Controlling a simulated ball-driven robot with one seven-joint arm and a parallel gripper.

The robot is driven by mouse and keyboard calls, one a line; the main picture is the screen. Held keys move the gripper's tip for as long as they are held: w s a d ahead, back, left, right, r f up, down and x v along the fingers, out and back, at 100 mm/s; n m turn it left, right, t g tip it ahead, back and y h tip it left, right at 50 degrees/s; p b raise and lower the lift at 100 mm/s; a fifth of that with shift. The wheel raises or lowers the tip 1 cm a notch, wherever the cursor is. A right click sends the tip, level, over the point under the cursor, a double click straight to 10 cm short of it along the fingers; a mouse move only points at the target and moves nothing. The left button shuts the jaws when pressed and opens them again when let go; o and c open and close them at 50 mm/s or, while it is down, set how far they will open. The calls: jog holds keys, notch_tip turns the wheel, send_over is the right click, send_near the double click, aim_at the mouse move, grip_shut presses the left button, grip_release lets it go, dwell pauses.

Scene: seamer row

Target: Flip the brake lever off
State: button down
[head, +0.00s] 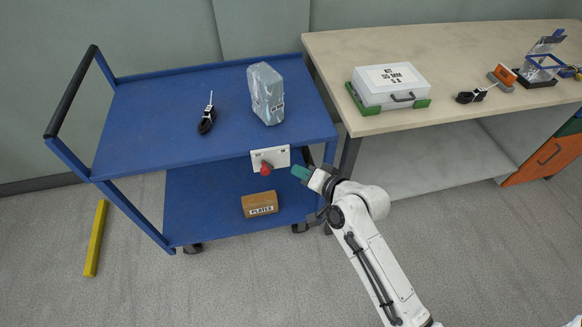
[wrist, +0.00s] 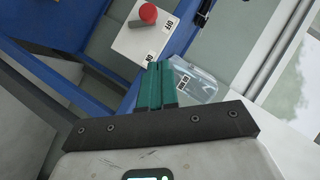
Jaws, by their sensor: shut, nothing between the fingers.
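The brake lever has a red knob (head: 265,168) and sits on a white plate (head: 283,157) on the front edge of the blue cart's top shelf. In the wrist view the red knob (wrist: 148,12) and a short grey lever arm (wrist: 136,26) stand on the white plate (wrist: 133,46), marked OFF at the right and ON nearer my fingers. In the wrist view the fingertips (wrist: 160,66) are beside the ON end, apart from the knob.
The blue cart (head: 160,125) carries a wrapped package (head: 266,94) and a black cable bundle (head: 207,121) on top, and a brown box (head: 260,204) below. A table (head: 440,60) with a white case (head: 390,85) stands at right. A yellow bar (head: 96,238) lies on the floor.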

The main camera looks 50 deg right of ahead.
jog(key=shift+v, duration=1.35)
jog(key=s+a+f+n+g+y, duration=0.2)
jog(key=s+a+f+n+g, duration=0.35)
jog(key=s+a+n, duration=0.2)
jog(key=s+a+n+g+h, duration=0.1)
jog(key=s+n+g, duration=0.3)
jog(key=s+g, duration=0.3)
jog(key=s, duration=0.5)
jog(key=shift+a, duration=0.2)
